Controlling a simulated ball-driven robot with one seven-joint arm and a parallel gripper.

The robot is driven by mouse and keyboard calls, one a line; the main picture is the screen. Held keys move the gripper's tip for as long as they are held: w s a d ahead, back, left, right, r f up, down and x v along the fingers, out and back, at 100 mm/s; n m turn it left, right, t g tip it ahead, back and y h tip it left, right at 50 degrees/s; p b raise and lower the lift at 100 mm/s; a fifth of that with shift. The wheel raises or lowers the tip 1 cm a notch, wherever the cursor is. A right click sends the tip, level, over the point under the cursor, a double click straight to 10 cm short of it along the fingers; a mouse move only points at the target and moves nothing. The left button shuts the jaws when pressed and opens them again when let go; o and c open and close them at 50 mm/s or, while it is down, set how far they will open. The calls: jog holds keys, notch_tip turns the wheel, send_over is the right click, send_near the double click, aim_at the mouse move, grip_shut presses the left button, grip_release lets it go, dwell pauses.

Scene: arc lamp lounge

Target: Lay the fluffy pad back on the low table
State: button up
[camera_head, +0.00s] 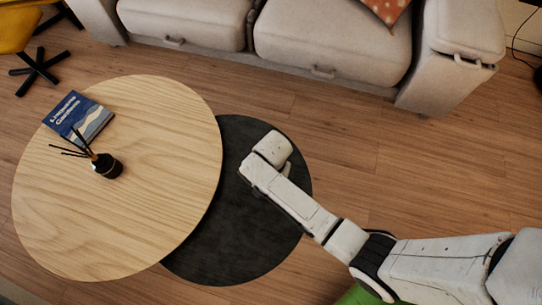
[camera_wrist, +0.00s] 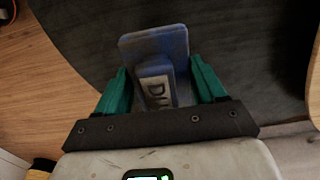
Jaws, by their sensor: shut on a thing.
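In the wrist view my gripper (camera_wrist: 160,85) has its teal fingers closed on the sides of a blue pad (camera_wrist: 155,42). The pad has a grey raised block with dark letters, partly readable as "DU". The pad is held over the dark round table top (camera_wrist: 245,50); I cannot tell whether it touches it. In the head view my arm's end is over the right part of that dark round table (camera_head: 235,255), and the pad and fingers are hidden. A taller-looking light wood round table (camera_head: 140,225) overlaps the dark one on the left.
A blue book (camera_head: 77,115) and a dark reed diffuser (camera_head: 107,166) stand on the wood table. A beige sofa (camera_head: 330,45) with an orange cushion (camera_head: 387,8) runs along the back. Wooden floor (camera_head: 370,180) is clear to the right. Something green (camera_head: 357,296) shows at the bottom.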

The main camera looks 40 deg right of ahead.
jog(key=shift+w+a+f+b, duration=0.15)
jog(key=shift+f+b, duration=0.15)
jog(key=shift+f, duration=0.65)
jog(key=shift+w+f+b, duration=0.1)
jog(key=shift+f+b, duration=0.2)
jog(key=shift+f, duration=0.6)
jog(key=o, duration=1)
jog(key=shift+f, duration=0.1)
notch_tip(320, 180, up, 12)
jog(key=p, duration=0.3)
jog(key=shift+p, duration=0.35)
jog(key=shift+s, duration=0.1)
